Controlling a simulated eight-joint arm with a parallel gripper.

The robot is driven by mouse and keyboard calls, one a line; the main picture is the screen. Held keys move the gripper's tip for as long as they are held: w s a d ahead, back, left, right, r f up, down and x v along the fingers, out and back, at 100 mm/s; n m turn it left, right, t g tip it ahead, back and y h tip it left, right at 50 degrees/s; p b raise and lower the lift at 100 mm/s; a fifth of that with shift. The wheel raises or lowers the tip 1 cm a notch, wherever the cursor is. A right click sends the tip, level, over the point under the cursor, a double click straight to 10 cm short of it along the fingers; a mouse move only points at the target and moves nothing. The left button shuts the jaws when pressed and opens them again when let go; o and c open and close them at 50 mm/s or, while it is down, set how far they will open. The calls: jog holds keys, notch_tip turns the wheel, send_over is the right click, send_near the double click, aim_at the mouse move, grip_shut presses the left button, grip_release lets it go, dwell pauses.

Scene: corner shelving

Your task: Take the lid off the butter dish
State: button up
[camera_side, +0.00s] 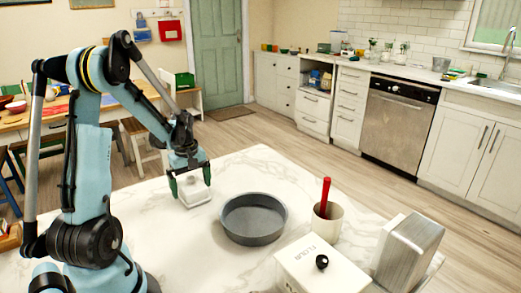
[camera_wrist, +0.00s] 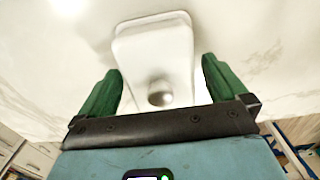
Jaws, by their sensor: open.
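The white butter dish (camera_side: 197,200) sits on the marble counter, under my gripper (camera_side: 190,182) in the side view. In the wrist view its pale lid (camera_wrist: 155,45) fills the upper middle, with a round knob (camera_wrist: 160,97) low between the fingers. My gripper (camera_wrist: 160,72) has green fingers, which are spread apart, one on each side of the dish. Gaps to the lid look small, and I cannot tell whether either finger touches it. The seam between lid and base is not clear in either view.
A grey round pan (camera_side: 253,220) stands right of the dish. Beyond it are a cream crock (camera_side: 327,224) with a red-handled utensil, a white flour box (camera_side: 310,270) with a black knob, and a metal toaster-like box (camera_side: 408,250). The counter behind the dish is clear.

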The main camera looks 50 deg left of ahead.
jog(key=c, duration=1)
jog(key=shift+r, duration=0.15)
